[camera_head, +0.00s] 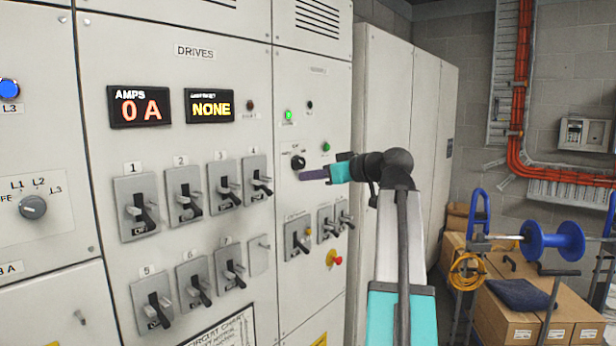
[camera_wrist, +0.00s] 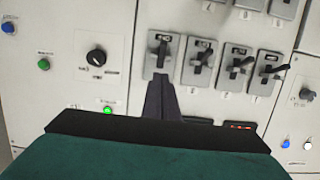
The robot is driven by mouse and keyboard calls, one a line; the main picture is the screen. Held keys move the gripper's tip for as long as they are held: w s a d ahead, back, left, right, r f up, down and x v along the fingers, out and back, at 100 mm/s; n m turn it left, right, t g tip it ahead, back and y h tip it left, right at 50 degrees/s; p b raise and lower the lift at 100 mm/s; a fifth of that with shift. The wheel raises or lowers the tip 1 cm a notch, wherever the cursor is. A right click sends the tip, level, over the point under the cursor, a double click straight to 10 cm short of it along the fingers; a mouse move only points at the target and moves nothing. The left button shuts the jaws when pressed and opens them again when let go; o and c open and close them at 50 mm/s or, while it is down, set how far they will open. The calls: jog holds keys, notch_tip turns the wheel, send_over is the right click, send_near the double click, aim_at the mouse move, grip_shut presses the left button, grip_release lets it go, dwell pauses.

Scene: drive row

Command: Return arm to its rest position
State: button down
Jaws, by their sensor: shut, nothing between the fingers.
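My arm rises in front of the right side of the panel in the head view. Its gripper (camera_head: 304,175) points left at the cabinet face, just below a black rotary knob (camera_head: 298,162). Whether the fingertips touch the panel cannot be told. In the wrist view, the dark fingers (camera_wrist: 161,97) are together with nothing between them, and they overlap the panel near a lever switch (camera_wrist: 160,55). The same view shows a black knob (camera_wrist: 96,57) to the left of the fingers.
The drives panel (camera_head: 95,50) carries several numbered lever switches, an amps display (camera_head: 139,106) reading 0 A and a display (camera_head: 209,105) reading NONE. Cardboard boxes (camera_head: 505,312) and a blue reel (camera_head: 553,241) stand at right.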

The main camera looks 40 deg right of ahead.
dwell(0.3)
